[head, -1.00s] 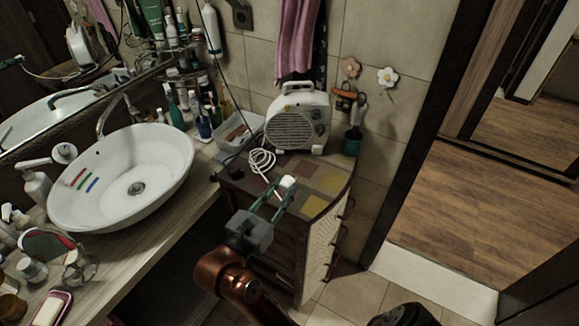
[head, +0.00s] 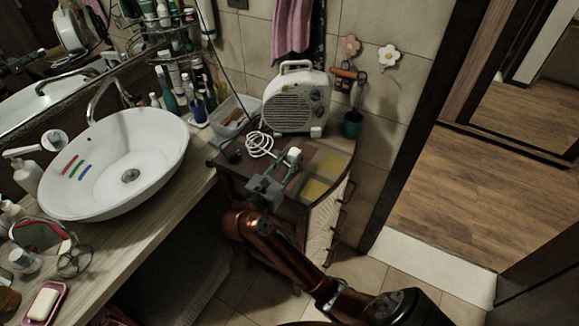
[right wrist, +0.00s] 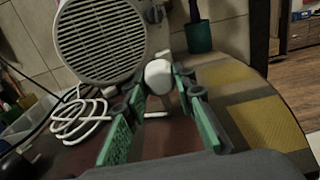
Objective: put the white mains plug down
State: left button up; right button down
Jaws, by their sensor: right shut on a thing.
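The white mains plug (head: 294,155) is between the fingertips of my right gripper (head: 284,163), over the top of the small cabinet (head: 322,163), in front of the white fan heater (head: 297,100). In the right wrist view the green fingers of my right gripper (right wrist: 157,84) are shut on the plug (right wrist: 158,74). I cannot tell whether the plug touches the cabinet top. The white cable (head: 260,145) lies coiled left of the plug; the coil also shows in the right wrist view (right wrist: 80,118). My left gripper is not in view.
A green cup (head: 352,124) stands at the cabinet's back right, right of the heater. A clear tray (head: 232,115) with items and a black object (head: 231,152) are on the left. The patterned right part of the cabinet top is clear.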

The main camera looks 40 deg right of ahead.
jog(key=shift+f+b, duration=0.4)
jog(key=shift+f, duration=1.25)
jog(key=shift+f, duration=0.1)
jog(key=shift+f, duration=0.15)
jog(key=c, duration=1.6)
grip_release()
